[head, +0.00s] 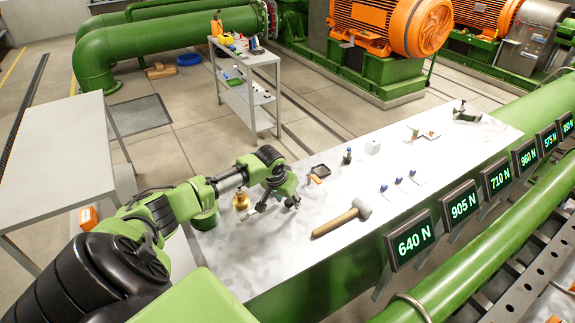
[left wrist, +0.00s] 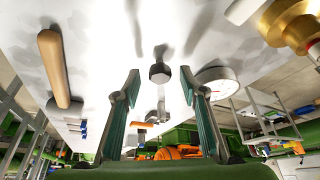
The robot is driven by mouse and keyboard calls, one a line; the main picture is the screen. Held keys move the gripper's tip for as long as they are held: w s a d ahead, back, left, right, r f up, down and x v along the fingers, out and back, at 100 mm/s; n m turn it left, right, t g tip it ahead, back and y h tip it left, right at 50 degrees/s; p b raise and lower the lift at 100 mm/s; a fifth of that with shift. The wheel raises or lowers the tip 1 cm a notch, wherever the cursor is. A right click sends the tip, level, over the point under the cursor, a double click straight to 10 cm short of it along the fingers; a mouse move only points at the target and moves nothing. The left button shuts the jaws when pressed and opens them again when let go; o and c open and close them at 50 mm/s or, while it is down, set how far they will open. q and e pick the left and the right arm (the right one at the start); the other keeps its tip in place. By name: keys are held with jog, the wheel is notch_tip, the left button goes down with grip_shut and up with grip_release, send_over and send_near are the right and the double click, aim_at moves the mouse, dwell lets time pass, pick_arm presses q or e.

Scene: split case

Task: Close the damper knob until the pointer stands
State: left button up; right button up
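My left gripper (head: 277,206) hangs low over the white bench top, between a brass fitting and a mallet. In the left wrist view my left gripper (left wrist: 160,88) is open, its two fingers apart with nothing held between them. A dark, faceted knob (left wrist: 160,73) shows in the gap between the fingertips, apparently clear of both. It may be the damper knob; I cannot make out a pointer on it. A round pale dial (left wrist: 217,82) lies just right of it, partly behind the right finger. The head view does not show the knob clearly. My right gripper is out of view.
The wooden-handled mallet (head: 342,218) lies right of the gripper. The brass fitting (head: 241,200) stands close on its left. A small black tray (head: 320,171) and several blue-topped parts lie farther along. Lit force displays (head: 410,240) line the right edge. The bench's far middle has free room.

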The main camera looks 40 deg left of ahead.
pick_arm(q)
jog(key=v, duration=1.2)
dwell(0.5)
